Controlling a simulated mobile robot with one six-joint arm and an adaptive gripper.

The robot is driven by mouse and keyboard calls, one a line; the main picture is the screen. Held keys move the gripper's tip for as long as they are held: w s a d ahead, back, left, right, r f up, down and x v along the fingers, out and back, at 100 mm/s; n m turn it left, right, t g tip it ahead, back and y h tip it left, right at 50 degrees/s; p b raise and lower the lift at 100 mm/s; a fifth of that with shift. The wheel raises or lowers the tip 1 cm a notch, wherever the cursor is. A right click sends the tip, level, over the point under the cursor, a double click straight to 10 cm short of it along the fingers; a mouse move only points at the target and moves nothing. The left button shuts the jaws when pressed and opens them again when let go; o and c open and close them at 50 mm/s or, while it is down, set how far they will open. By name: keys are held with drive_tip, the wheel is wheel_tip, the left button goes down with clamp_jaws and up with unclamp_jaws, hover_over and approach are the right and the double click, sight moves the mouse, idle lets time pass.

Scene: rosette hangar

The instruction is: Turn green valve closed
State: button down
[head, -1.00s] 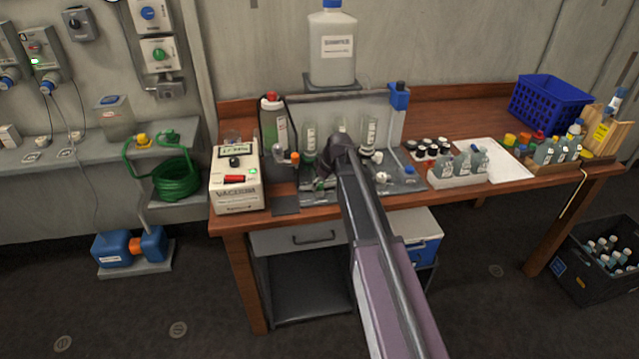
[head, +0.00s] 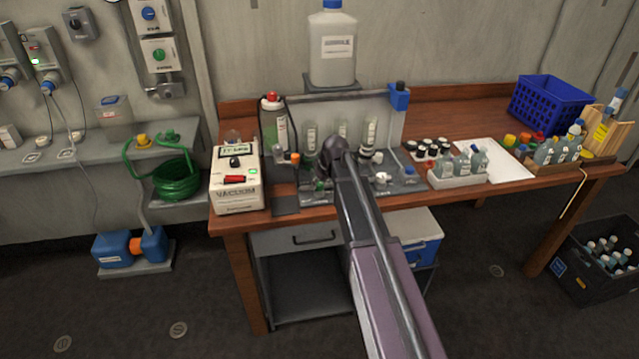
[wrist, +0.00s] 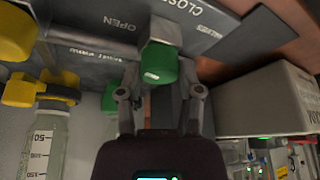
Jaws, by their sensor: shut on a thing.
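The green valve (wrist: 158,63) shows in the wrist view as a rounded green handle on a pale grey body. My gripper (wrist: 160,88) has one finger on each side of it and is shut on it. The grey panel above carries the word OPEN (wrist: 119,22) to the left of the handle and the word CLOSED (wrist: 180,8) further right, both upside down in this view. In the head view my own arm hides most of the gripper, and I cannot make out the grip there.
A yellow valve (wrist: 40,90) and a graduated bottle (wrist: 40,145) are close on the left in the wrist view. A pale box (wrist: 265,98) is close on the right. In the head view, the vacuum unit (head: 236,198) and a white bottle rack (head: 462,180) flank the work area.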

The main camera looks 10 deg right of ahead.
drive_tip(key=m, duration=0.2)
drive_tip(key=m+h, duration=0.1)
drive_tip(key=m, duration=0.1)
drive_tip(key=shift+s+a+t+h, duration=0.1)
drive_tip(key=shift+t+h, duration=0.2)
drive_tip(key=m+h, duration=0.1)
drive_tip(key=m, duration=0.2)
drive_tip(key=shift+m, duration=0.4)
drive_tip(key=m+h, duration=0.1)
drive_tip(key=m, duration=0.3)
drive_tip(key=shift+g+h, duration=0.4)
drive_tip(key=shift+m+g+h, duration=0.3)
drive_tip(key=shift+m+h, duration=0.2)
drive_tip(key=shift+m, duration=1)
drive_tip(key=shift+c, duration=1.3)
unclamp_jaws()
drive_tip(key=shift+n, duration=0.3)
